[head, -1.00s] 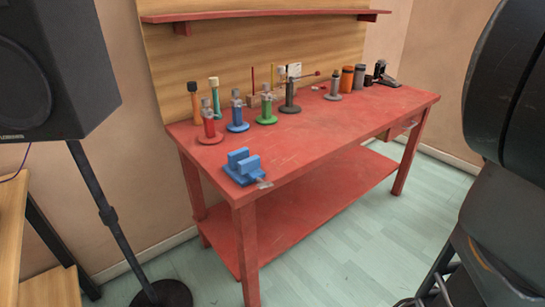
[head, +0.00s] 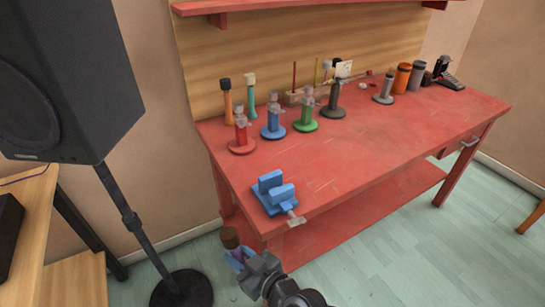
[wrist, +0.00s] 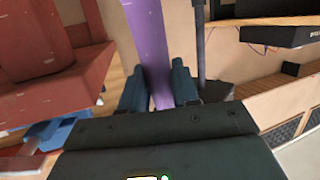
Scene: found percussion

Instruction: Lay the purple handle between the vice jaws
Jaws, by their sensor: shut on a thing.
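The blue vice (head: 265,204) sits on the front left corner of the red bench, its two jaw blocks standing up with a gap between them. My gripper (head: 242,257) is low in the head view, in front of the bench's left end and apart from the vice. It is shut on the purple handle (wrist: 149,40), which stands between both fingers in the wrist view. In the head view a brown end (head: 229,237) shows above the fingers; little of the purple is visible there. A blue part, probably the vice, shows at lower left in the wrist view.
Several upright coloured stands (head: 241,132) line the back of the red bench (head: 350,160). The bench top right of the vice is clear. A black speaker (head: 70,80) on a stand (head: 120,205) is close on the left, beside a wooden table (head: 30,210).

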